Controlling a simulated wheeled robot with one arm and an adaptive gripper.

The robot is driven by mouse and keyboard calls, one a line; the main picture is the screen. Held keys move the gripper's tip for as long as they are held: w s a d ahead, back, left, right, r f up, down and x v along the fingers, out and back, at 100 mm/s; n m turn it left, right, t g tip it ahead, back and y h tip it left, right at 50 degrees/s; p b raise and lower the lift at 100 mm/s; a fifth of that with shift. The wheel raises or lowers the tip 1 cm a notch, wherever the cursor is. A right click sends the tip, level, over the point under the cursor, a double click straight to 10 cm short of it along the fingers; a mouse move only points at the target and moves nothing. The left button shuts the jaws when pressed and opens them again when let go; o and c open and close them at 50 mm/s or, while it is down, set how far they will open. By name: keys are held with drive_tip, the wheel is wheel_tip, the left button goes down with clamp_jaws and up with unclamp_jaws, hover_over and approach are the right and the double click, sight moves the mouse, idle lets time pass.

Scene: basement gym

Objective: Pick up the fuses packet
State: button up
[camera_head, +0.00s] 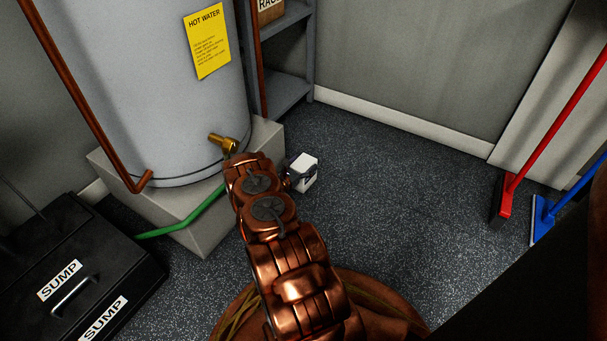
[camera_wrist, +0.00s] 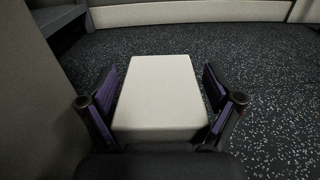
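A plain white box (camera_head: 305,171), with no label readable, is on the dark floor beside the water heater's block in the head view. It is the likely fuses packet, though no print confirms this. In the wrist view the white box (camera_wrist: 158,92) fills the middle. My gripper (camera_wrist: 160,88) has one dark finger on each side of it, with floor showing between the fingertips and the box sides. The fingers look open around the box; contact near its front corners cannot be told. In the head view my copper arm hides most of the gripper.
The water heater (camera_head: 150,80) stands on a grey block (camera_head: 205,225) to the left, with a brass valve (camera_head: 222,143) and green hose (camera_head: 185,217). A grey shelf (camera_head: 290,90) is behind. Floor between is clear.

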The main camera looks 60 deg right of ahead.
drive_tip(key=c, duration=1.4)
